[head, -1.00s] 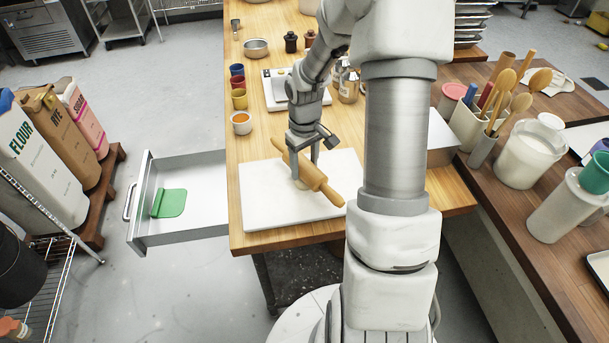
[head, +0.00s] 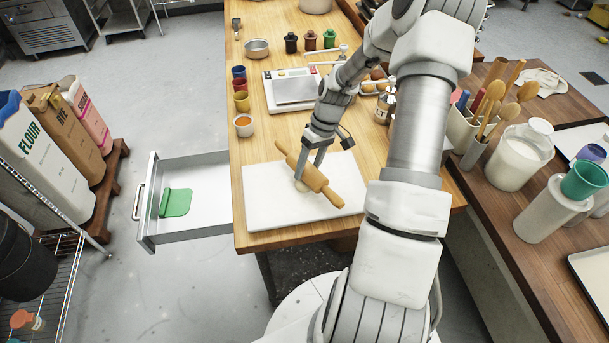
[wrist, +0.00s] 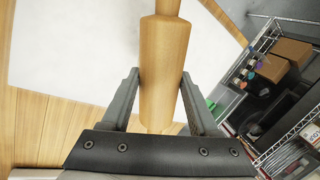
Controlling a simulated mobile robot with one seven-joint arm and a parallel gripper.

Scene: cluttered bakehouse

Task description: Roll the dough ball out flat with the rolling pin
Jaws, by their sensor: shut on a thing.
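The wooden rolling pin (head: 315,179) lies slanting over the white board (head: 267,205). My gripper (head: 311,170) is shut on the pin's barrel from above. In the wrist view the barrel (wrist: 163,75) runs between the two fingers. The pale dough ball (head: 301,186) shows as a small lump by the lower left side of the pin, on the board. The pin hides part of it, and I cannot tell whether they touch. The dough does not show clearly in the wrist view.
An open drawer (head: 190,232) with a green scraper (head: 175,202) juts out left. An orange-filled cup (head: 243,125), several coloured cups and a scale (head: 294,88) stand behind the board. A utensil crock stands right. The board's left part is clear.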

